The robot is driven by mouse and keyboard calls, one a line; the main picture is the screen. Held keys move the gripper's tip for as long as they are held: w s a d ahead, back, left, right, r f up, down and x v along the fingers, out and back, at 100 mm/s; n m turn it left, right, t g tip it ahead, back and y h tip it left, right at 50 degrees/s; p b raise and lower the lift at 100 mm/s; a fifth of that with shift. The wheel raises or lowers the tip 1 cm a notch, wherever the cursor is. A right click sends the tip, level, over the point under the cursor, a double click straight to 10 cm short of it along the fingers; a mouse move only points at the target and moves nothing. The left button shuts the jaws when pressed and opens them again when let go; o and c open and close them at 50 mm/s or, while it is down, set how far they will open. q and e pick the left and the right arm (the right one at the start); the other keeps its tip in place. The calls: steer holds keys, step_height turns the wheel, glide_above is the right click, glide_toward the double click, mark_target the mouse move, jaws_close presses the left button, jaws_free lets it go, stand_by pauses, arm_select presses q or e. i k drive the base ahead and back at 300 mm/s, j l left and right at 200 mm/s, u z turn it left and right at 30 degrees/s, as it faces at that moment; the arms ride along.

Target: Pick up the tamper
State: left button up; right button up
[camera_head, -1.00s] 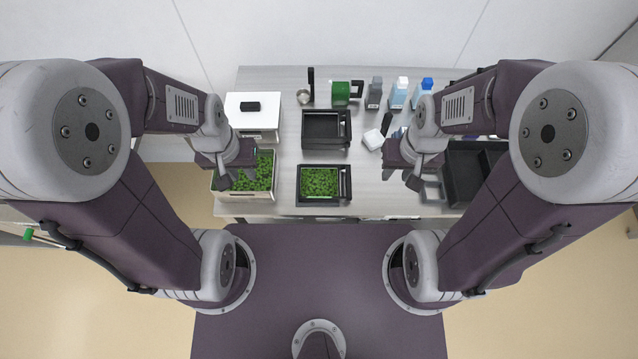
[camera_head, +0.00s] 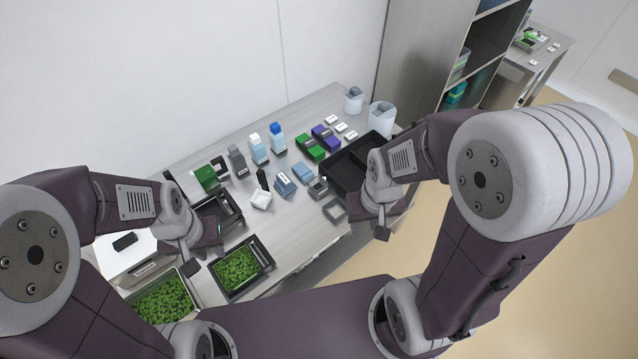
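A white square block (camera_head: 261,200) with an upright black handle (camera_head: 262,179) stands on the table near the middle; it looks like the tamper. My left gripper (camera_head: 203,258) is over the left part of the table, by the black tray frames, left of and nearer than the block. It looks open and empty. My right gripper (camera_head: 369,227) is over the table's front right edge, well to the right of the block. It also looks open and empty. Neither gripper touches the block.
A black tray frame (camera_head: 240,220) and a tray of green leaves (camera_head: 262,250) lie near the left gripper. A blue block (camera_head: 285,184), bottles (camera_head: 258,152) and a green box (camera_head: 206,178) stand around the block. A black bin (camera_head: 335,172) is by the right gripper.

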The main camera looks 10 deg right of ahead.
mark_target(283, 185)
steer(key=i+l+u, duration=0.15)
steer(key=u, duration=0.3)
steer(key=i+l+u, duration=0.1)
steer(key=l+u, duration=0.2)
steer(key=u, duration=0.2)
steer(key=l+u, duration=0.25)
steer(key=u, duration=0.2)
steer(key=l+u, duration=0.3)
steer(key=u, duration=0.15)
